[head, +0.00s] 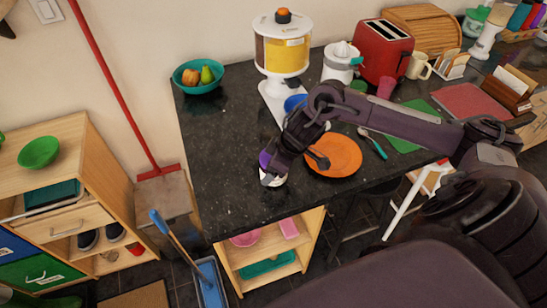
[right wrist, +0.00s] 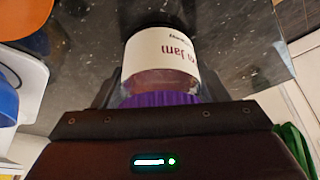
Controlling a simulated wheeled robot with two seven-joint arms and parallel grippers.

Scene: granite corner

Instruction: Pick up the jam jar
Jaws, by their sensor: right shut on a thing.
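The jam jar (head: 272,177) has a white label and a purple lid, and stands on or just over the dark granite counter near its front left part. In the right wrist view the jar (right wrist: 162,62) shows its label reading "Jam", with the purple lid toward my gripper. My right gripper (head: 279,163) is shut on the jar at its lid end. In the wrist view the gripper (right wrist: 160,103) hides part of the lid. I cannot tell whether the jar's base touches the counter. My left gripper is not in view.
An orange plate (head: 333,156) lies right of the jar. A cereal dispenser (head: 283,50), a teal fruit bowl (head: 198,78), a white juicer (head: 341,62) and a red toaster (head: 383,52) stand farther back. The counter (head: 222,140) left of the jar is clear.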

